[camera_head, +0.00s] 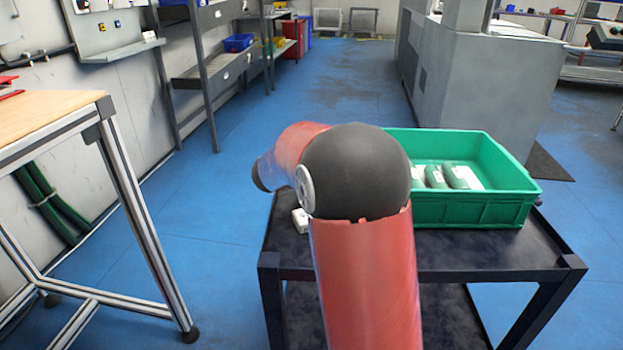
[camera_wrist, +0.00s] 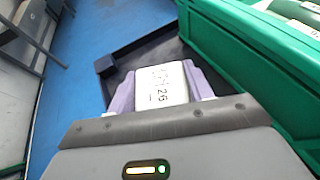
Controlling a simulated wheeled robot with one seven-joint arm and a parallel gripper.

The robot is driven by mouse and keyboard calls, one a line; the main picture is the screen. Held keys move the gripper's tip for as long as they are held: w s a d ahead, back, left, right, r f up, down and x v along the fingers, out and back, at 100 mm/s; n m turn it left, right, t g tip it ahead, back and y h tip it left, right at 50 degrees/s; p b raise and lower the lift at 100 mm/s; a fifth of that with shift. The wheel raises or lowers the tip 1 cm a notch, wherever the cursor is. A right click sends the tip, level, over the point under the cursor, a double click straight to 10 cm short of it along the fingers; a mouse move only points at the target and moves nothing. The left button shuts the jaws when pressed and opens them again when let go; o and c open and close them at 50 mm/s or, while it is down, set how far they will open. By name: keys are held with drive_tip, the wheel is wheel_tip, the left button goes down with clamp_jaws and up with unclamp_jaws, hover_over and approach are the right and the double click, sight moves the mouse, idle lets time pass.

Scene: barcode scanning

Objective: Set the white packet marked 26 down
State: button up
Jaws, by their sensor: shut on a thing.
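The white packet marked 26 (camera_wrist: 160,88) is held between the purple fingers of my gripper (camera_wrist: 161,92) in the wrist view, with its number facing the camera. It is over the dark cart top (camera_wrist: 135,62), beside the green crate (camera_wrist: 235,62). I cannot tell whether it touches the cart surface. In the head view my arm hides the gripper; a small white piece (camera_head: 300,221) shows left of the arm at the cart's left side, and I cannot tell if it is the packet.
The green crate stands at the cart's back right in the head view and holds several green-and-white packets (camera_head: 445,178). The front of the cart top (camera_head: 480,250) is bare. A wood-topped workbench (camera_head: 50,105) stands at left, with blue floor between.

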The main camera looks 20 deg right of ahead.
drive_tip(key=shift+f, duration=1.95)
drive_tip(key=shift+f+b, duration=0.15)
drive_tip(key=shift+b, duration=0.3)
drive_tip(key=o, duration=1.2)
drive_tip(key=shift+c, duration=0.2)
